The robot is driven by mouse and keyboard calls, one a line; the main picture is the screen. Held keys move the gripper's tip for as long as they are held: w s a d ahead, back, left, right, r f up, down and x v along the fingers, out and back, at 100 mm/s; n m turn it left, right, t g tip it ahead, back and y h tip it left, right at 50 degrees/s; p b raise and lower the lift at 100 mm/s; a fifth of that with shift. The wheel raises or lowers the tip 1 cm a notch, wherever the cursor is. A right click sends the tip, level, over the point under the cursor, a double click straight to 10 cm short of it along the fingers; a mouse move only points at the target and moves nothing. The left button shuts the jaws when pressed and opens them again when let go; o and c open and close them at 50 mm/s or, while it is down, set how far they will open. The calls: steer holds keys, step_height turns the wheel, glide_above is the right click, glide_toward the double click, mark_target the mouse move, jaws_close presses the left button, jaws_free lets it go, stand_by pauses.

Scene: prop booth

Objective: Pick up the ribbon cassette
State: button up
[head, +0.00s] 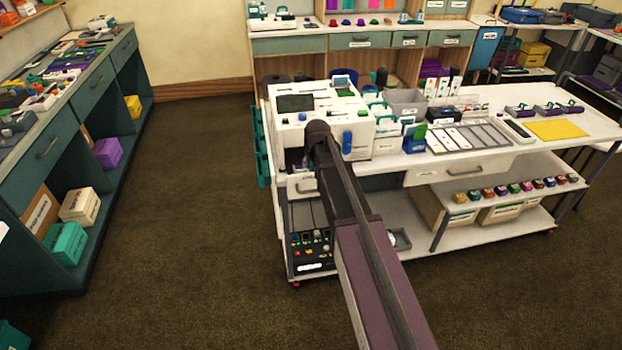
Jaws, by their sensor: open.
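I cannot single out the ribbon cassette with certainty. Small purple-and-dark cassette-like pieces (547,109) lie in a row on the right part of the white worktable (590,124), behind a yellow sheet. My arm reaches from the bottom of the head view up to the front of a white printer-like machine (293,103) at the table's left end. The arm's far end is a dark joint in front of that machine.
A grey slotted tray (503,127) with white cards, small bins and a yellow sheet (558,130) share the worktable. A cluttered green counter (22,158) stands at left. Brown floor (190,200) between them is clear.

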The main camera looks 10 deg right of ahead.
steer(key=shift+b+x, duration=0.45)
steer(key=shift+x, duration=0.3)
jaws_close()
